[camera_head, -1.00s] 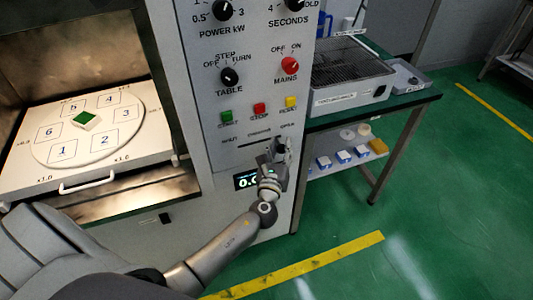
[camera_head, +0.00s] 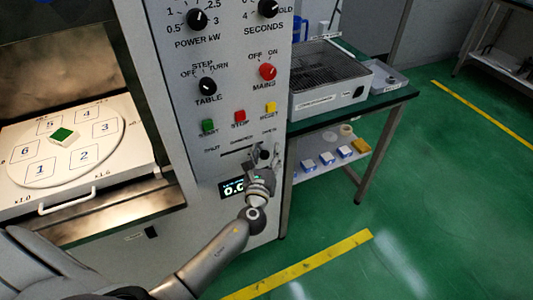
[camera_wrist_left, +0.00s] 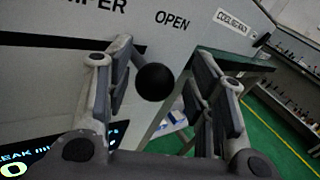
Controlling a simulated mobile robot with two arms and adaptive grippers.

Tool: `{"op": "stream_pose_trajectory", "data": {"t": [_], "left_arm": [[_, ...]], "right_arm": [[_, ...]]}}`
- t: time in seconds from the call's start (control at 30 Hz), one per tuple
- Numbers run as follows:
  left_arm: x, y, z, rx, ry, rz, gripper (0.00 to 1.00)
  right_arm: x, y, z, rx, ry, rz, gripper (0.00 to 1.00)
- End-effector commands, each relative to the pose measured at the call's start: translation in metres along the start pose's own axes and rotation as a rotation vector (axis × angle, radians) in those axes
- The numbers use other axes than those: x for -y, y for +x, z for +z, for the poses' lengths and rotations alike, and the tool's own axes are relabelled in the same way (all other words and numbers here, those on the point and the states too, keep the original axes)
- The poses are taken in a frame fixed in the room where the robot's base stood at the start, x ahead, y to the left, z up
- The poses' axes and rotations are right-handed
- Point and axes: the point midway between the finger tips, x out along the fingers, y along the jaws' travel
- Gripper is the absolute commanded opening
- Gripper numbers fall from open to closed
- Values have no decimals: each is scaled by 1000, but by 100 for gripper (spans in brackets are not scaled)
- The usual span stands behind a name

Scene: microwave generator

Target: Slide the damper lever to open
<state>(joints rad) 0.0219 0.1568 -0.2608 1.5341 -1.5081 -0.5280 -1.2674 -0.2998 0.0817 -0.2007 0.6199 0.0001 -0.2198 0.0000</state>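The damper lever's round black knob (camera_wrist_left: 154,82) sits between the two fingers of my left gripper (camera_wrist_left: 160,100) in the left wrist view, with gaps visible on both sides. The fingers are apart, so the gripper is open. The word OPEN and the end of the DAMPER label show above the knob on the panel. In the head view my left gripper (camera_head: 262,163) is at the right end of the dark damper slot (camera_head: 238,152), below the coloured buttons and above the lit display. The lever is largely hidden there. My right gripper is not in view.
The grey control panel (camera_head: 178,85) has a red mains knob (camera_head: 267,72) and several other controls. Left of it, the open chamber holds a numbered turntable (camera_head: 108,113) with a green-topped block (camera_head: 61,135). A green-topped bench (camera_head: 392,100) stands close at right.

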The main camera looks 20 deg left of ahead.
Motion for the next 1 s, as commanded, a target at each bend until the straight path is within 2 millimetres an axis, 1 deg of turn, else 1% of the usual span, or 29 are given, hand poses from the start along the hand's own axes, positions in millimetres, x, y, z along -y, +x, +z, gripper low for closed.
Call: {"op": "stream_pose_trajectory", "data": {"t": [0.03,0.13,0.23,0.5,0.7,0.83,1.0], "left_arm": [[0,-2,-2,-4,0,-1,49],[0,-8,-2,-3,0,-1,49],[0,-21,-2,-3,0,-1,49],[0,-74,-1,-2,-1,-1,49],[0,-105,0,0,0,-1,49],[1,-116,1,2,-1,-2,49],[1,-121,1,3,0,-1,49]], "right_arm": [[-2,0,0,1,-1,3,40],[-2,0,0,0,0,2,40],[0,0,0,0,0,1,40],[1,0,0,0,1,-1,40],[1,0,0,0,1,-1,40],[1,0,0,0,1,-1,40],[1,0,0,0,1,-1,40]]}}
